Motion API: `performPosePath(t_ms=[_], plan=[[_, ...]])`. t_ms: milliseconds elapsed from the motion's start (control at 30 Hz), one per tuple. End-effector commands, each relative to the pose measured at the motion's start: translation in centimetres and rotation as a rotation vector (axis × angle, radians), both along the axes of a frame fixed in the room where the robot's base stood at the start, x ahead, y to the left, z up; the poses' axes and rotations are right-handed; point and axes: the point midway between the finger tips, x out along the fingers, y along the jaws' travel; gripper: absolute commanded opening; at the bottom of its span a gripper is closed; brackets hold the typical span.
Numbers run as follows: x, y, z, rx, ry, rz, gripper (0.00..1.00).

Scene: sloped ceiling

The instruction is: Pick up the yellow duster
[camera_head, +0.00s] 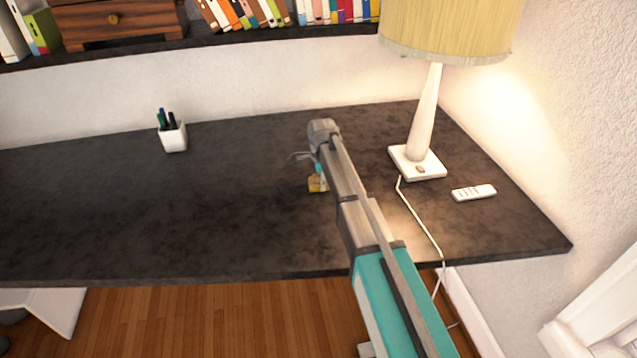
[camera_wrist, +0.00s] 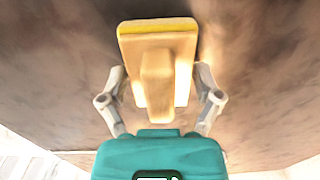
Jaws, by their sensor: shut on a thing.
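The yellow duster (camera_wrist: 157,30) shows in the wrist view as a tan block with a yellow edge and a raised grip along its middle. My gripper (camera_wrist: 160,90) is shut on it, with one finger at each side. In the head view a small part of the duster (camera_head: 317,184) shows beside my gripper (camera_head: 312,168), over the dark desk (camera_head: 230,210). My arm hides the rest of it there. I cannot tell whether the duster touches the desk top.
A lamp (camera_head: 424,115) with a yellow shade stands right of my arm, its cord running over the desk's front edge. A white remote (camera_head: 473,192) lies to its right. A white pen cup (camera_head: 173,136) stands at the back left. A shelf of books (camera_head: 243,14) is above. The desk's left side is clear.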

Motion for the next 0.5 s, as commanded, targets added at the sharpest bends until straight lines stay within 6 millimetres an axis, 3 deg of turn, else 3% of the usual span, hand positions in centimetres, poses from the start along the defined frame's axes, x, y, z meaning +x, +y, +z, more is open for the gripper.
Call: performPosePath(t_ms=[500], plan=[[-0.04, 0.03, 0.51, 0.000, 0.001, 0.001, 0.34]])
